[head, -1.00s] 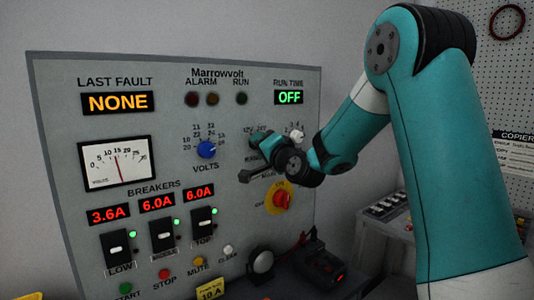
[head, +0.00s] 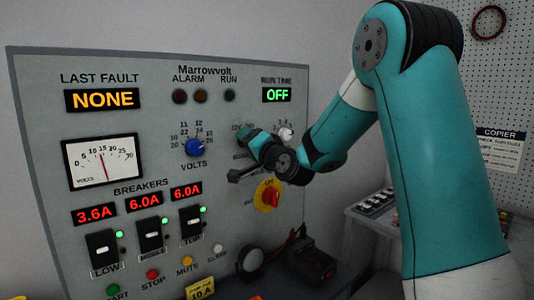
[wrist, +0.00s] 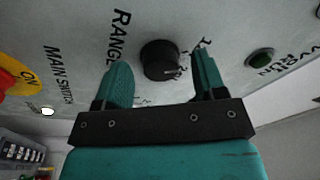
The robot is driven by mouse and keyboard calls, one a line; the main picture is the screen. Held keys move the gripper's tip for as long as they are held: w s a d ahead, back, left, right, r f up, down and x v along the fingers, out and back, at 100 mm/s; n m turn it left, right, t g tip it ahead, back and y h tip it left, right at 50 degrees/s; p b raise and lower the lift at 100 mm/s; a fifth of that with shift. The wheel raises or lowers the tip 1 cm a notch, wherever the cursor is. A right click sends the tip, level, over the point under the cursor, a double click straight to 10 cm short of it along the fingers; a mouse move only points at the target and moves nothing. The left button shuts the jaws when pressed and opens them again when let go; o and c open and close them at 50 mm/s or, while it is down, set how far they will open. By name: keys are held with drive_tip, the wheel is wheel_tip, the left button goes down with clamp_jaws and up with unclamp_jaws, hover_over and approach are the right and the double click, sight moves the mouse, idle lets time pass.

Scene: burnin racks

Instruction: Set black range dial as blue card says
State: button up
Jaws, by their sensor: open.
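The black range dial (wrist: 160,58) shows in the wrist view beside the word RANGE on the grey panel. A small white mark shows at its lower right edge; I cannot read the setting. My gripper (wrist: 161,64) is open, one finger on each side of the dial, with gaps left and right. Its depth relative to the dial is hard to judge. In the head view my gripper (head: 250,157) is at the panel and hides the range dial. No clearly blue card is readable; a white sheet headed COPIER (head: 500,150) hangs at the right.
The blue volts knob (head: 195,147) is left of my gripper. The red and yellow main switch (head: 270,196) is just below it, and a small white knob (head: 285,133) is close by.

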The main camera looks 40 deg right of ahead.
drive_tip(key=s+f+b, duration=0.2)
drive_tip(key=s+b, duration=0.6)
drive_tip(key=s, duration=0.8)
drive_tip(key=shift+s+a, duration=0.25)
drive_tip(key=shift+s, duration=0.1)
drive_tip(key=s+a+f+n+g+y, duration=0.2)
drive_tip(key=a+f+n+g+y, duration=0.15)
drive_tip(key=a, duration=0.35)
drive_tip(key=s+a+f+n+g+y+p, duration=0.1)
drive_tip(key=a+f+n+g+y, duration=0.1)
drive_tip(key=a+f+n+g, duration=0.3)
drive_tip(key=s+a+f+n+g+y, duration=0.2)
drive_tip(key=a+n+y, duration=0.1)
drive_tip(key=a, duration=0.5)
drive_tip(key=s+a+f+n+g+h, duration=0.1)
drive_tip(key=s+f+n+g, duration=0.1)
drive_tip(key=s+g, duration=0.1)
drive_tip(key=s+a+f+n+g+h, duration=0.1)
drive_tip(key=s+n+g, duration=0.1)
drive_tip(key=s, duration=0.4)
drive_tip(key=s+a+f+n+g+h+p, duration=0.1)
drive_tip(key=s+a+f+n+g, duration=0.1)
drive_tip(key=s, duration=0.3)
drive_tip(key=shift+f+n+g+h, duration=0.35)
drive_tip(key=shift+n+g, duration=0.2)
drive_tip(key=shift+g, duration=0.3)
